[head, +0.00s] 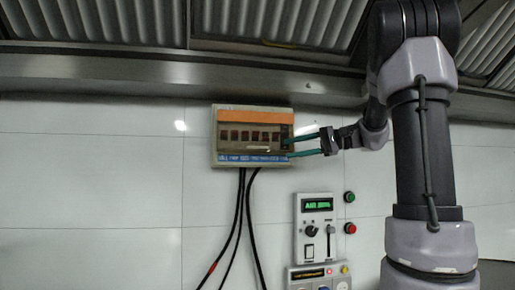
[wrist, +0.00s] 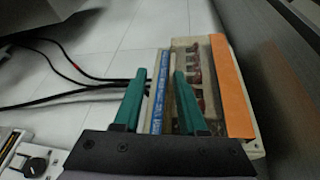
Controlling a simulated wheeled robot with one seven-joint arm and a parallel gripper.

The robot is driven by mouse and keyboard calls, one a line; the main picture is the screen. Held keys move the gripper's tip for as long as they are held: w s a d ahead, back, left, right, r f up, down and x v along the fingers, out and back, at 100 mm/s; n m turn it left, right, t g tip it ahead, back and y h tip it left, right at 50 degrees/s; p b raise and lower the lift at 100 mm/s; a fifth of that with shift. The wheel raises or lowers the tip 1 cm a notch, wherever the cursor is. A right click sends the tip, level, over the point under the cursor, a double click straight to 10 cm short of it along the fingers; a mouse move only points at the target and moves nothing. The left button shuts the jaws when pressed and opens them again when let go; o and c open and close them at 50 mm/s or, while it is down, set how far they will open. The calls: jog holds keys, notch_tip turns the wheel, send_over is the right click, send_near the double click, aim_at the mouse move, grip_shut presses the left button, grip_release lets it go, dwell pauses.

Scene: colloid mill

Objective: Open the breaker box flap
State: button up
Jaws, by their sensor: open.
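The breaker box (head: 214,150) is mounted on the tiled wall, with an orange strip on top and a blue label strip at the bottom. Its tinted see-through flap (head: 252,136) covers a row of several breakers and looks closed. My gripper (head: 288,148) reaches in from the right, with its green fingers at the box's lower right side. In the wrist view, the fingers (wrist: 160,95) are open and point at the box (wrist: 232,92), near the blue label strip and the flap's lower edge. I cannot tell whether a finger touches the flap.
Black cables (head: 241,210) hang from the box's underside. A control panel (head: 316,228) with a green display is below right, beside green (head: 349,197) and red (head: 350,229) buttons. A metal hood edge (head: 150,70) runs above the box. The wall to the left is clear.

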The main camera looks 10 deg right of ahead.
aim_at(262, 147)
jog(key=shift+t+y, duration=0.3)
jog(key=shift+y, duration=0.1)
jog(key=x, duration=0.3)
jog(key=w+r+x, duration=0.1)
jog(key=x, duration=0.6)
jog(key=shift+w+d+r, duration=0.15)
jog(key=shift+w, duration=0.2)
grip_shut()
dwell(0.7)
